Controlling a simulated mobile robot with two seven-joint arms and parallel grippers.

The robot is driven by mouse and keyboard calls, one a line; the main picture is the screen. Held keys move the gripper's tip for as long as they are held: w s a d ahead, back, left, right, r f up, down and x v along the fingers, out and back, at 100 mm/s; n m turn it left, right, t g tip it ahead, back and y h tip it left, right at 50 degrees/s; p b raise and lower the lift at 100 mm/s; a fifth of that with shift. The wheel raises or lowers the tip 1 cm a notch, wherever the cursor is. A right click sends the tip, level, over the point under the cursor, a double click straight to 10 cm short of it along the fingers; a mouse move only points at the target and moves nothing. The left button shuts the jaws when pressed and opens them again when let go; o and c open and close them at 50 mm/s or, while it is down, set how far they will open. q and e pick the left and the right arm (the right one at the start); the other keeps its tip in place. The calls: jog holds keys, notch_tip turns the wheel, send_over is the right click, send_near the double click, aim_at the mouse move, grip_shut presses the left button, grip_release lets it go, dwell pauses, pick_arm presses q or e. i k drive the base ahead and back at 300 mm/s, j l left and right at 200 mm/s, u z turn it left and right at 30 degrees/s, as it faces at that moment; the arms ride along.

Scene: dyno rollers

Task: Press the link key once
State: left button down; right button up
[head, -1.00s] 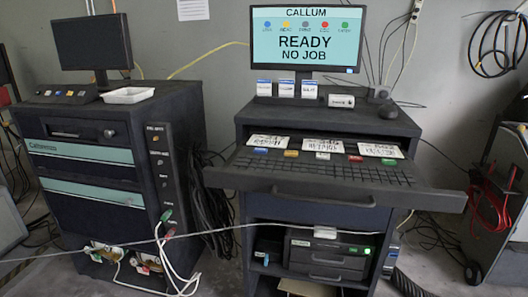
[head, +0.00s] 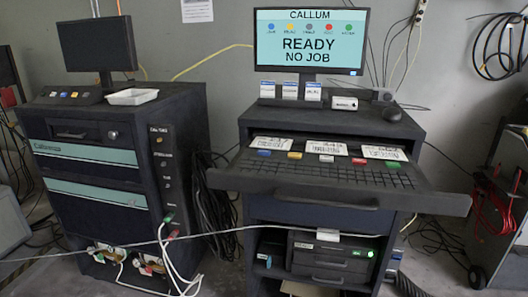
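A row of coloured keys sits along the back of the keyboard (head: 325,172) on the pulled-out drawer of the right cabinet: a blue key (head: 264,153), a yellow key (head: 295,155), a pale key (head: 326,158), a red key (head: 358,161) and a green key (head: 392,164). The monitor (head: 308,42) reads CALLUM, READY, NO JOB. Coloured dots on it match the key colours, but their small labels are too blurred to read, so I cannot tell which is the link key. Neither of my grippers shows.
White printed cards (head: 326,147) stand behind the keys. The left cabinet (head: 100,165) carries a dark monitor (head: 95,45), a white tray (head: 132,97) and a small panel with coloured buttons (head: 68,96). Cables (head: 212,210) hang between the cabinets. Nothing blocks the space above the keyboard.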

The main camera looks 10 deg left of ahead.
aim_at(260, 153)
jog(key=i+l+u, duration=0.65)
jog(key=i+j, duration=0.1)
jog(key=i, duration=0.05)
